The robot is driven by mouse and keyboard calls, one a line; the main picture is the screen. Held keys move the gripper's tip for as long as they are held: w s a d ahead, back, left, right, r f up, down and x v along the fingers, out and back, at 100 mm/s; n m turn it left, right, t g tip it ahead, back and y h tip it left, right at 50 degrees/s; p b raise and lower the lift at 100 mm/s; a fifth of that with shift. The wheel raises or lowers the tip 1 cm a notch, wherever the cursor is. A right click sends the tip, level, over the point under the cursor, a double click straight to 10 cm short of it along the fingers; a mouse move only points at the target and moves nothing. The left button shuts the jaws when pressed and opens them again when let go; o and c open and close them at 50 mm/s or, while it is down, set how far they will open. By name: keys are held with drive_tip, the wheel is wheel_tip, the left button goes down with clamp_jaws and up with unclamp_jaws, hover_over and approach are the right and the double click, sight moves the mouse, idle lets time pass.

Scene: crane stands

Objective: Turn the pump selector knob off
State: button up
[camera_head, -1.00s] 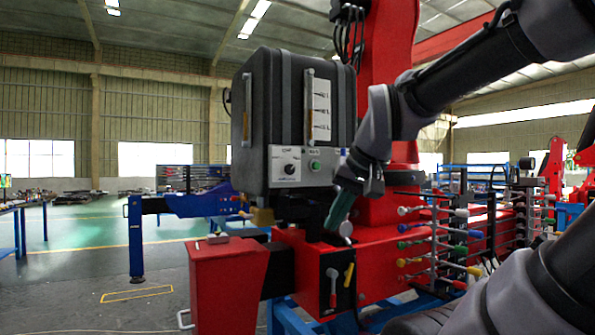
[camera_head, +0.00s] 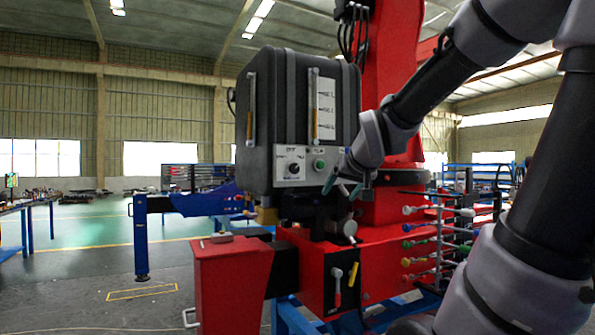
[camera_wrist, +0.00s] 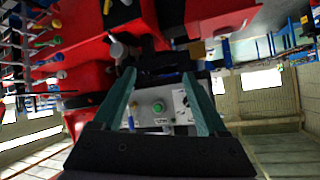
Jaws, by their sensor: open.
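The pump selector knob (camera_head: 294,168) is a small black dial on a light control panel (camera_head: 307,179) at the bottom of a dark grey box. Its pointer direction is too small to tell. A green button (camera_head: 319,165) sits to its right. My gripper (camera_head: 341,187) is open and empty, just right of and slightly below the panel. In the wrist view, my teal fingers (camera_wrist: 159,75) are spread, with the green button (camera_wrist: 158,107) between them in the picture. The knob (camera_wrist: 186,101) shows there beside the right finger, partly hidden by it.
The dark grey box (camera_head: 290,100) has upright gauges on its front. A red crane column (camera_head: 390,60) stands behind it. Several coloured levers (camera_head: 437,235) stick out at the lower right. A red cabinet (camera_head: 225,285) stands below left. Space in front of the box's left side looks clear.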

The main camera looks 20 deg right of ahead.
drive_tip(key=w+d+r+n+t, duration=0.1)
drive_tip(key=w+r+n+t, duration=0.15)
drive_tip(key=w, duration=0.45)
drive_tip(key=n+t+y, duration=0.4)
approach(295, 169)
drive_tip(key=shift+m, duration=0.35)
drive_tip(key=w, duration=0.2)
drive_tip(key=w+a, duration=0.1)
drive_tip(key=w, duration=0.5)
drive_tip(key=shift+a+r, duration=0.15)
drive_tip(key=shift+a, duration=0.15)
clamp_jaws()
